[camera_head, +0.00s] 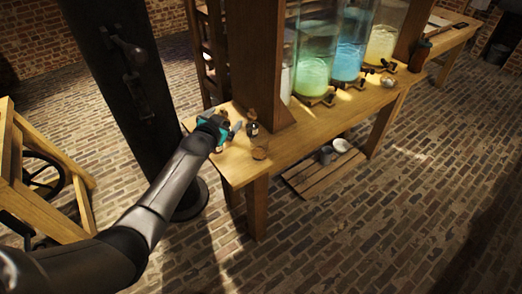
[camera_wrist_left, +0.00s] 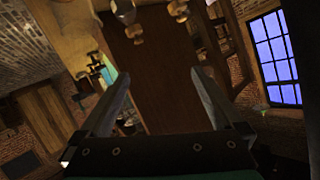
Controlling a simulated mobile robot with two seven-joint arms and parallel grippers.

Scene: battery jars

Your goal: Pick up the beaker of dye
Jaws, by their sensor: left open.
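My left gripper (camera_head: 236,128) is over the near left end of the wooden bench, among several small vessels. In the left wrist view, its two fingers (camera_wrist_left: 161,75) are spread apart with nothing between them. A small dark vessel with a pale patch (camera_head: 252,129) stands just right of the fingers. I cannot tell which small vessel is the beaker of dye. The wrist view shows small vessels at the top, one pale (camera_wrist_left: 124,10) and one tan (camera_wrist_left: 134,34), beyond the fingertips. My right gripper is not in view.
Tall glass jars with green (camera_head: 313,72), blue (camera_head: 348,62) and yellow (camera_head: 381,45) liquid stand farther along the bench (camera_head: 340,122). A thick wooden post (camera_head: 256,60) rises close beside the gripper. A low slatted platform (camera_head: 320,174) lies beneath.

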